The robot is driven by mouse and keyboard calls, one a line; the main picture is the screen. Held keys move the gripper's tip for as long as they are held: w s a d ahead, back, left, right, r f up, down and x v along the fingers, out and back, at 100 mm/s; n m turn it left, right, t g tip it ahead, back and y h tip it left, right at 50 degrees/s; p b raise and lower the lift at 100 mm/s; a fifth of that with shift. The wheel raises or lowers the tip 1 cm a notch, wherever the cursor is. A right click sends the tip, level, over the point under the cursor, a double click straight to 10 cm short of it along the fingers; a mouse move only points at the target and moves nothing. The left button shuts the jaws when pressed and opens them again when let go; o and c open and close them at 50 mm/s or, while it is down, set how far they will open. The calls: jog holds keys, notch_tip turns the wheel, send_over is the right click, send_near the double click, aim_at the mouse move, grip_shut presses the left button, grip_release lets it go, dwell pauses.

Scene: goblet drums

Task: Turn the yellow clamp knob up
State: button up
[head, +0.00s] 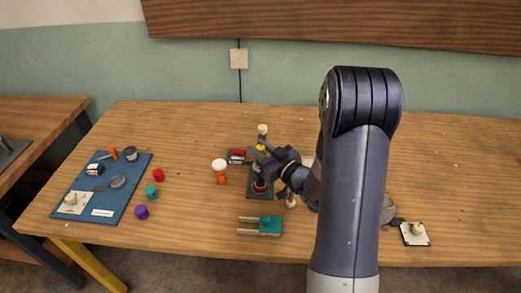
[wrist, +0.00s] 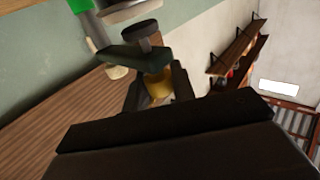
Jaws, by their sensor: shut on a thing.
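The yellow clamp knob (head: 261,147) shows as a small patch just above my gripper (head: 259,158) in the head view. In the wrist view the yellow knob (wrist: 157,88) sits under a dark green bracket (wrist: 135,58), and the dark fingers of my gripper (wrist: 156,93) are on either side of it. My gripper is shut on the knob. The fingers hide part of it, and its turn angle cannot be told. A dark grey round cap (wrist: 141,36) is above the bracket.
The stand's dark green base (head: 251,188) is on the wooden table. A white-topped orange item (head: 219,167) is to its left, and a teal block with pale rods (head: 270,225) is in front. A blue mat (head: 122,190) with several parts lies at left.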

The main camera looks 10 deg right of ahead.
jog(key=o, duration=1)
jog(key=shift+c, duration=0.2)
jog(key=shift+s, duration=0.1)
jog(key=b+v, duration=0.2)
jog(key=v, duration=0.8)
jog(key=shift+s+d, duration=0.15)
jog(key=shift+s, duration=0.15)
jog(key=shift+w, duration=0.1)
jog(key=p+x, duration=0.2)
jog(key=x, duration=0.9)
jog(key=shift+r+h, duration=0.1)
jog(key=shift+h, duration=0.2)
